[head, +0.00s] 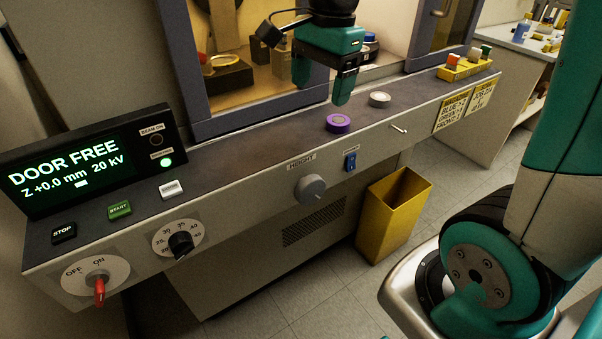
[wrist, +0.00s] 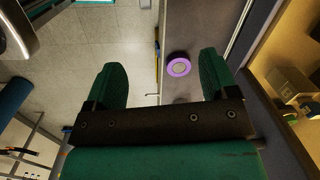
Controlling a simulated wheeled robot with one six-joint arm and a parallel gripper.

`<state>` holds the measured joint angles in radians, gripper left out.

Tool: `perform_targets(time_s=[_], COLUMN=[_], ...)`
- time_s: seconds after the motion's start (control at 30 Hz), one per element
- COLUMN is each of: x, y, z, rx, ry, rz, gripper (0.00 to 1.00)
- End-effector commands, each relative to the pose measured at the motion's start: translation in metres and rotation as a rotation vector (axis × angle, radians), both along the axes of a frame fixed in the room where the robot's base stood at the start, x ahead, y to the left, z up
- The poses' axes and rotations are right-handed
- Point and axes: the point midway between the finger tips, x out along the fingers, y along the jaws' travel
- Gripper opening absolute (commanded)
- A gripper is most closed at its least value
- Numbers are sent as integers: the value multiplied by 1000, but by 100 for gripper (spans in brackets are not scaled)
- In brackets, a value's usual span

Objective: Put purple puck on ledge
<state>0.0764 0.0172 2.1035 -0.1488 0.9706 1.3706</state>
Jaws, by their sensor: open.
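The purple puck (head: 339,123) lies flat on the dark ledge (head: 262,147) in front of the machine's window. It has a paler disc in its middle. In the wrist view the puck (wrist: 179,67) shows between the fingertips, nearer the right finger, and beyond them. My gripper (head: 343,92) is open and empty, above the ledge near the puck, and not touching it. In the wrist view my gripper's two green fingers (wrist: 162,75) stand wide apart.
A grey-white puck (head: 380,99) lies on the ledge right of the purple one. A yellow rack (head: 465,68) with coloured pieces stands at the ledge's right end. A yellow bin (head: 392,215) stands on the floor below. A display panel (head: 84,160) and buttons occupy the left end.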

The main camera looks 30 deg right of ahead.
Motion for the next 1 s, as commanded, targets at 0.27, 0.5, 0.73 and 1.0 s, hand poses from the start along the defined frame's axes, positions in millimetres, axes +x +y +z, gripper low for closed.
perform_targets(time_s=[0.27,0.5,0.73,1.0], x=[-104,-160,-165,-165], y=[110,143,145,145], z=[-15,-24,-25,-25], rx=[95,137,142,140], ry=[-220,-376,-396,-395], rz=[1289,1842,1905,1901], gripper=[79,79,79,79])
